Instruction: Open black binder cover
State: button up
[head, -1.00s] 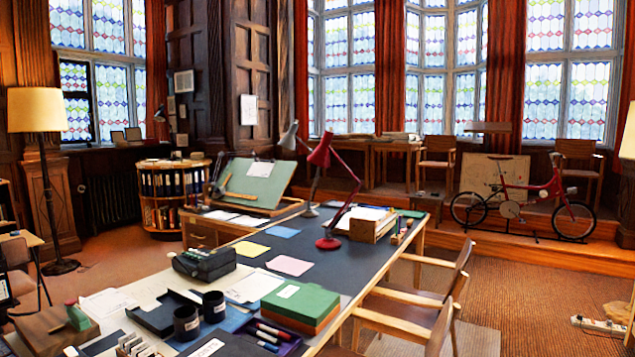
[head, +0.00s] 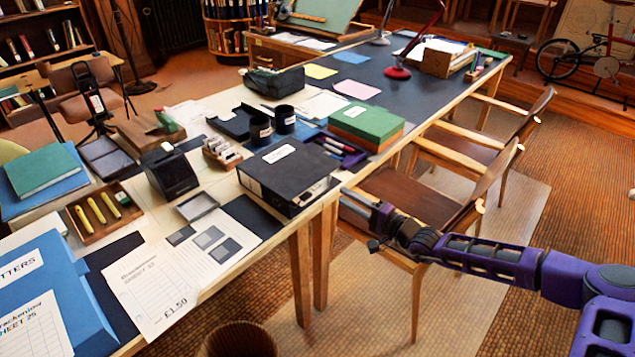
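The black binder (head: 262,188) lies flat and shut near the table's right edge in the head view. It has a white label on its top cover, and pale marks and a ring show on the side facing my gripper. My gripper (head: 352,210) is just right of the binder, past the table edge and over a wooden chair. A gap shows between it and the binder. The fingers are small and dark here, and I cannot tell how far apart they are.
A green box (head: 366,122) and a pen tray (head: 338,149) stand behind the binder. Two black mugs (head: 260,131) and a dark card holder (head: 170,172) are nearby. Printed sheets (head: 150,285) lie in front. Wooden chairs (head: 420,195) crowd the table's right side.

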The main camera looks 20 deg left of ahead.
aim_at(318, 181)
jog(key=b+x, duration=0.1)
jog(key=x, duration=1)
jog(key=shift+a+b, duration=0.1)
jog(key=shift+b, duration=0.2)
grip_shut()
dwell(0.8)
